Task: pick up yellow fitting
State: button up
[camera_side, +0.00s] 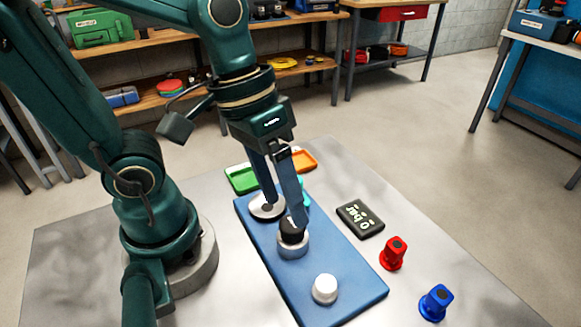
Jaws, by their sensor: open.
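No yellow fitting shows on the table in this view; it may be hidden or out of frame. My gripper (283,210) points down over the blue board (352,268), its two long fingers apart. One fingertip is by a black-topped grey fitting (293,243) on the board; I cannot tell whether they touch. The other finger is in front of a silver disc-like piece (262,211). A red fitting (393,253) and a blue fitting (436,302) stand on the bare table to the right of the board.
A white cylinder (325,289) stands at the board's near end. A teal piece (305,193) is partly hidden behind a finger. A black "0 bar" display (360,218) lies right of the board. Green (241,181) and orange (304,160) trays sit at the back.

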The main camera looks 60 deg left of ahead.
jog(key=w+d+f+n+g+h, duration=0.1)
jog(key=d+f+n+g+h, duration=0.1)
jog(key=d+f+n+h, duration=0.1)
jog(key=w+d+f+n+g+h, duration=0.1)
jog(key=d+f+n+g+h, duration=0.1)
jog(key=d, duration=0.5)
jog(key=w+d+f+n+g+h, duration=0.1)
jog(key=d+f+n+g+h, duration=0.2)
jog(key=d+f+n+h, duration=0.1)
jog(key=shift+w+d+f+n+h, duration=0.15)
jog(key=shift+d+f+n, duration=0.35)
jog(key=shift+n, duration=0.3)
jog(key=shift+s+d+f+n+h, duration=0.15)
jog(key=shift+d+f+n, duration=0.15)
jog(key=shift+f+n, duration=0.4)
jog(key=shift+x, duration=2.5)
jog(key=shift+w, duration=0.15)
grip_shut()
